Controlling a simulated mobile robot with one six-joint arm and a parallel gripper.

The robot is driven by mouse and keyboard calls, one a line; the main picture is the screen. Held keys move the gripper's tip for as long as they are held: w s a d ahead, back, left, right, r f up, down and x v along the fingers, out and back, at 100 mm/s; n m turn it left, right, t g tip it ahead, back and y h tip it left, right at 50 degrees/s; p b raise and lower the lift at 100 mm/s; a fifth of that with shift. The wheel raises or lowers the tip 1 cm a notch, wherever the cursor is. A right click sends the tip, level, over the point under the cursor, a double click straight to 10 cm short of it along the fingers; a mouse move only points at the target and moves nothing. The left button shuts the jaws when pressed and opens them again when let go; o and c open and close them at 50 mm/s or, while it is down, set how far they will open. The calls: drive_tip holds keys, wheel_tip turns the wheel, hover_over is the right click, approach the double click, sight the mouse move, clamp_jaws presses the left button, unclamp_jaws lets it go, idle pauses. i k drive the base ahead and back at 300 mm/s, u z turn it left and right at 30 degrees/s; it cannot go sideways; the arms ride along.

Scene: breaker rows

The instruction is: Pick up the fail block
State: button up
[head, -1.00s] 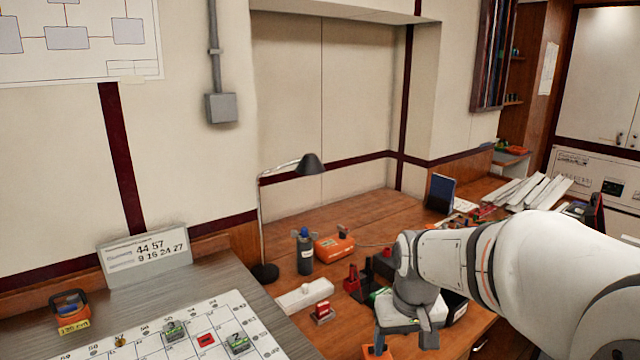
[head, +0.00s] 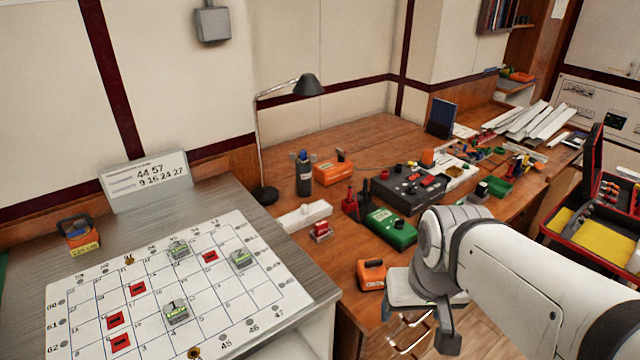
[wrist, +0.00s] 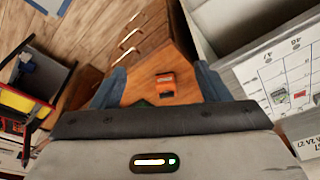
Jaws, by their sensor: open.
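No readable "fail" marking shows, so I cannot tell which block is the fail block. On the white grid board (head: 262,300) lie several flat red pieces, one of them near its back right (head: 210,257). Grey blocks with green labels stand there too, such as one near the front (head: 177,312). A small orange block (head: 371,275) sits at the wooden bench's front edge, just left of my gripper; it also shows in the wrist view (wrist: 166,85). My gripper (wrist: 160,82) is open and empty, and the orange block appears between its fingers in that view, apart from them.
A green case (head: 391,228), a black control box (head: 412,188) and a small red block on a base (head: 320,231) crowd the wooden bench. A lamp (head: 262,140) stands behind the board. An open toolbox (head: 602,215) is at right. Floor shows below my arm.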

sight(321, 228)
drive_tip(key=k, duration=1.3)
drive_tip(key=z, duration=0.05)
drive_tip(key=i, duration=1.8)
drive_tip(key=u, duration=0.9)
